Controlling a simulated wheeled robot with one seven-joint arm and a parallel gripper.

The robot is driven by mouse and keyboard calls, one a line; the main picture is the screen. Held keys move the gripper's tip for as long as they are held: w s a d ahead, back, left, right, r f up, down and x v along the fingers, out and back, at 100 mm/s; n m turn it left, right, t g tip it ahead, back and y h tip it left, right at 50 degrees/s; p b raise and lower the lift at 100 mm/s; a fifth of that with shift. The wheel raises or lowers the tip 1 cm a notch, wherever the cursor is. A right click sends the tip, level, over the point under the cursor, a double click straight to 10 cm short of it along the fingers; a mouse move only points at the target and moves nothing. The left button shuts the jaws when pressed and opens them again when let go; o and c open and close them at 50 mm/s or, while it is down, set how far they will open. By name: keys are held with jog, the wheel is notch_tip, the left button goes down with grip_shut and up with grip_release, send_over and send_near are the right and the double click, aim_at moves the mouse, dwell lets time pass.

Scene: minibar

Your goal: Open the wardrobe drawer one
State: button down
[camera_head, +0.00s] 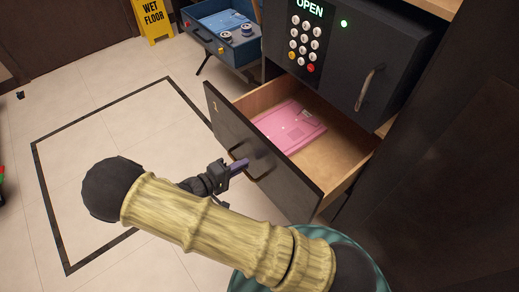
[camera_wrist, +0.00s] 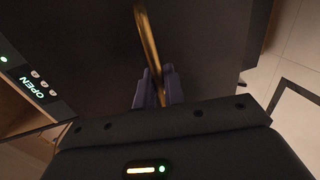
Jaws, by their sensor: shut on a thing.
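The wardrobe drawer (camera_head: 230,132) has a dark front and a light wooden inside, and it stands pulled out below the safe in the head view. A pink flat item (camera_head: 290,127) lies in it. My gripper (camera_head: 238,167) is at the drawer front, shut on the drawer's handle (camera_head: 262,165). In the wrist view, the purple fingers of my gripper (camera_wrist: 160,88) close around the brass-coloured handle (camera_wrist: 148,38). Part of the handle is hidden between the fingers.
A dark safe (camera_head: 342,62) with a keypad, a handle and a lit "OPEN" display sits above the drawer. A blue case on a stand (camera_head: 228,45) and a yellow wet floor sign (camera_head: 153,20) are at the back. The tiled floor at left is mostly clear.

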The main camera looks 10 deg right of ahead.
jog(key=f+p+v, duration=0.1)
jog(key=f+v, duration=0.1)
jog(key=v, duration=1)
jog(key=shift+s+a+f, duration=0.2)
jog(key=shift+s+a, duration=0.15)
jog(key=c, duration=1.7)
grip_release()
jog(key=shift+r, duration=0.1)
jog(key=p+v, duration=0.2)
jog(key=v, duration=1.5)
jog(key=shift+s+a+r, duration=0.1)
jog(key=shift+a, duration=0.05)
